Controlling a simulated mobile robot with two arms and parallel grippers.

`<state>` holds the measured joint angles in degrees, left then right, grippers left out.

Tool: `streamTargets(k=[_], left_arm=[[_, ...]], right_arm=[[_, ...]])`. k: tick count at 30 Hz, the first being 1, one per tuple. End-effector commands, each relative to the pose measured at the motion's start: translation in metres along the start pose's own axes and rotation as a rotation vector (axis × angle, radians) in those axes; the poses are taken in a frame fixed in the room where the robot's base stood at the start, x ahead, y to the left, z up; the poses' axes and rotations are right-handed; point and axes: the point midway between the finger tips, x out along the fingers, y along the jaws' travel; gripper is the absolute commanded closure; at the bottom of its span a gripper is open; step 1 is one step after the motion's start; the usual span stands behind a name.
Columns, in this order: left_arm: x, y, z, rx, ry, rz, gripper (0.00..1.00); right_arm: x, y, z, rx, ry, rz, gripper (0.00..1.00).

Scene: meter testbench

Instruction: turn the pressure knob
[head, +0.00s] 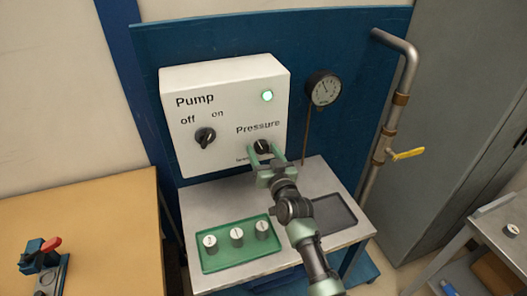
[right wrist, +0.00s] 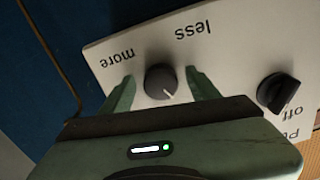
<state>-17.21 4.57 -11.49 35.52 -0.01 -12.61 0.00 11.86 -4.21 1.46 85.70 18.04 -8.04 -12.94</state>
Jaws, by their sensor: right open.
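The pressure knob (head: 262,146) is a dark round knob on the lower right of the white control box (head: 228,85), under the word "Pressure". In the right wrist view the knob (right wrist: 161,81) shows a pale pointer line, with "less" and "more" printed beside it. My right gripper (head: 264,149) is at the knob, fingers open. In the right wrist view its fingers (right wrist: 162,90) stand on either side of the knob, with a visible gap on each side. My left gripper is not in view.
The pump knob (head: 205,137) is on the box's left, and a green lamp (head: 267,96) is lit. A gauge (head: 323,88) stands to the right. A green tray (head: 240,243) with several weights and an empty dark tray (head: 333,217) lie on the bench. A pipe has a yellow valve handle (head: 408,154).

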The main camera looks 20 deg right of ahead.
Motion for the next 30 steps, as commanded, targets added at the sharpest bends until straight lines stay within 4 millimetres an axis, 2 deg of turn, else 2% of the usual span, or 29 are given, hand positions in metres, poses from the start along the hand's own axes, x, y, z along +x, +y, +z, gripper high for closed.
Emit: streamTargets(k=[5,8,12,21,27,28,30], left_arm=[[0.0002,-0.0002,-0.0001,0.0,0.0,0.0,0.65],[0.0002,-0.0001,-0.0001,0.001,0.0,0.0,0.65],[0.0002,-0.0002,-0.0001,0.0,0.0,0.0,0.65],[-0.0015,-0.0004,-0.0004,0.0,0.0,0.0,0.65],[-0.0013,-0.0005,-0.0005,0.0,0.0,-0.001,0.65],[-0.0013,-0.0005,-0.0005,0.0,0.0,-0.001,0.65],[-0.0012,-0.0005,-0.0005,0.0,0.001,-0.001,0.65]], right_arm=[[0.0,0.0,0.0002,0.0,0.0,0.0,0.39],[0.0,0.0,0.0002,0.0,0.0,0.0,0.61],[-0.0001,0.0,0.0002,0.0,0.0,0.0,1.0],[-0.0002,-0.0007,0.0002,0.127,-0.001,0.0,1.0],[-0.0002,-0.0006,0.0004,0.127,-0.001,0.0,1.0],[-0.0002,-0.0007,0.0004,0.127,-0.001,0.0,0.58],[-0.0002,-0.0006,0.0005,0.127,-0.001,0.0,0.39]])
